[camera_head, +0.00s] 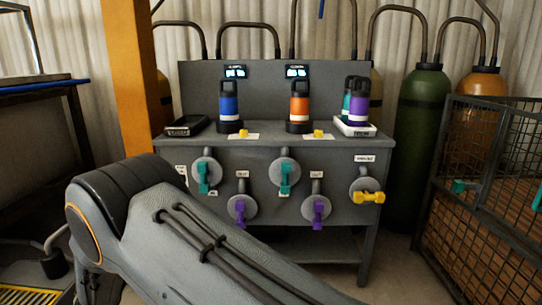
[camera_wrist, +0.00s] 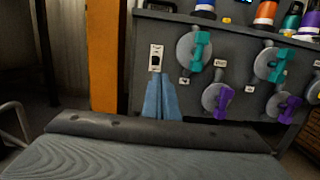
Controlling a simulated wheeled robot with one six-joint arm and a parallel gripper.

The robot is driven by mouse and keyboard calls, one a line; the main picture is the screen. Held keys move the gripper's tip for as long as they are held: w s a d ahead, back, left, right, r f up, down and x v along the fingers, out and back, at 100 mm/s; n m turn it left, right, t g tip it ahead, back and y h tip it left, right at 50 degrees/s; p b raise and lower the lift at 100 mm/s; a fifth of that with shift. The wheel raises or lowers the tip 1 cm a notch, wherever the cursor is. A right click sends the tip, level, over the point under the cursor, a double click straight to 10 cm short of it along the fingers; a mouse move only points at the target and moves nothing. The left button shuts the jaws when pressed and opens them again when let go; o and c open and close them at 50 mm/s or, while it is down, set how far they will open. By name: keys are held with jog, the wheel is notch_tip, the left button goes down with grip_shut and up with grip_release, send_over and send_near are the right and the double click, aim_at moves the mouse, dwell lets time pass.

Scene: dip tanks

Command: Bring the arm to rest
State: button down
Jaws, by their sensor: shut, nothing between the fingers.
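My gripper (camera_wrist: 160,80) shows in the wrist view as two blue fingers, shut together and empty. Its tips point at the front of the grey bench (camera_head: 180,145), just below a small white plate with a black switch (camera_wrist: 156,57). I cannot tell how far the tips are from the panel. In the head view my arm (camera_head: 210,250) crosses the lower left and middle, in front of the bench, and the gripper itself is not visible there.
A blue bottle (camera_head: 228,104), an orange bottle (camera_head: 299,108), and a purple and a teal one stand on the bench. Several valves with teal, purple and yellow handles (camera_head: 368,197) stick out of its front. An orange post (camera_head: 133,80) stands left; a mesh cage (camera_head: 490,190) stands right.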

jog(key=w+d+r+m+g+h, duration=0.1)
jog(key=d+r+m+g+h, duration=0.15)
jog(key=d, duration=0.45)
jog(key=w+d+r+m+g+h, duration=0.1)
jog(key=w+d+m+g+h, duration=0.2)
jog(key=d, duration=0.5)
jog(key=s+d+r+m+g+h, duration=0.1)
jog(key=s+d+r+m+g, duration=0.2)
jog(key=d, duration=0.5)
jog(key=s+d+m+g+h, duration=0.1)
jog(key=s+d+m+g, duration=0.1)
jog(key=s+d+m, duration=0.45)
jog(key=s+d+r+m+g+y, duration=0.1)
jog(key=s+d+m+g+y, duration=0.3)
jog(key=s, duration=0.5)
jog(key=s+d+r+m+g+y+p, duration=0.1)
jog(key=s+d+m+g+y, duration=0.1)
jog(key=s+d+m, duration=0.6)
jog(key=s+d+r+m+g+y, duration=0.1)
jog(key=s+d+m+g+y, duration=0.2)
jog(key=s, duration=0.8)
jog(key=s+d+r+m+p, duration=0.1)
jog(key=d+r+m+p, duration=0.4)
jog(key=d+r+p, duration=0.7)
notch_tip(320, 180, up, 3)
jog(key=h+p, duration=0.1)
jog(key=p, duration=0.9)
jog(key=shift+m, duration=0.3)
